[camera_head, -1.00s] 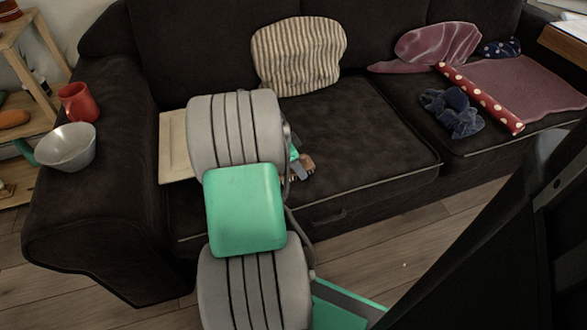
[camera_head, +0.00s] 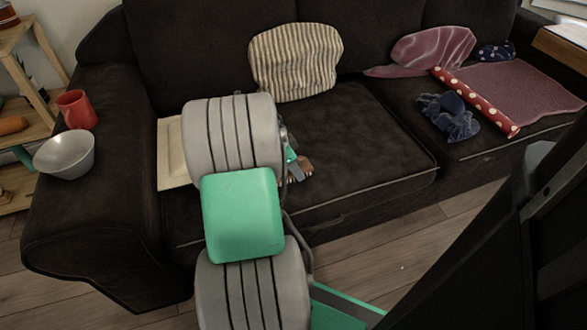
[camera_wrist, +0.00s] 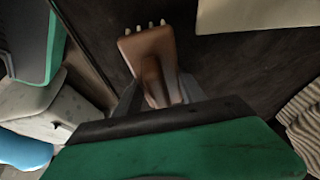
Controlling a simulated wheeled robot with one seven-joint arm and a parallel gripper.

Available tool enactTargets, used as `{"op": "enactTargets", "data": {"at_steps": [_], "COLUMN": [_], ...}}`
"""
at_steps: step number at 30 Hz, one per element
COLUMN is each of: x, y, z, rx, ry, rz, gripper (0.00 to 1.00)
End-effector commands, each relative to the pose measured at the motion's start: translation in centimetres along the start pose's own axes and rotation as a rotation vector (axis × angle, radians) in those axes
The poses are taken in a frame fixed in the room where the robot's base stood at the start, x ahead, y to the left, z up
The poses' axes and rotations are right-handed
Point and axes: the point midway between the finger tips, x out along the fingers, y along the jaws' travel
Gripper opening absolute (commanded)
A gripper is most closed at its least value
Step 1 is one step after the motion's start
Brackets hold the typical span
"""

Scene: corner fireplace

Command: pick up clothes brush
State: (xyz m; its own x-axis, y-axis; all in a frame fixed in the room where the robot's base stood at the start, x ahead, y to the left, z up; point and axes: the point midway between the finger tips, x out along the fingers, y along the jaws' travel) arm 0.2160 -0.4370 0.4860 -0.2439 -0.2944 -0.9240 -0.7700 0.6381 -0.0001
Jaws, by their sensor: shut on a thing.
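The clothes brush (camera_wrist: 148,52) is brown and wooden, with pale bristle tufts along its far end in the wrist view. My gripper (camera_wrist: 160,92) is shut on its narrower part, with a grey finger on either side. In the head view, a small part of the brush (camera_head: 306,165) shows beside a gripper finger, over the dark seat cushion. My arm hides most of the gripper and brush there. I cannot tell whether the brush is clear of the cushion.
The dark sofa (camera_head: 360,135) carries a cream flat panel (camera_head: 171,160), a striped pillow (camera_head: 296,62), a polka-dot roll (camera_head: 478,103) and a blue cloth (camera_head: 447,118). A red mug (camera_head: 77,110) and a metal bowl (camera_head: 65,152) stand on its left armrest.

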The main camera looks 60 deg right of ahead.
Motion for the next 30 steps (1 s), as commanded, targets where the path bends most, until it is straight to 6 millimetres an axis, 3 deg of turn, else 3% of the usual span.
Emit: {"op": "enactTargets", "data": {"at_steps": [2, 11, 15, 21, 30], "x": [-2.0, -9.5, -11.9, -14.3, -15.1], "y": [-0.1, 2.8, 4.8, 6.8, 7.8], "z": [-0.9, 0.8, 3.1, 5.4, 6.4], "rx": [0.001, -0.002, -0.005, -0.004, 0.0], "ry": [0.001, 0.001, 0.0, 0.0, 0.001], "rz": [-0.002, -0.005, -0.004, -0.003, 0.0], "gripper": [0.03, 0.03, 0.03, 0.03, 0.03]}}
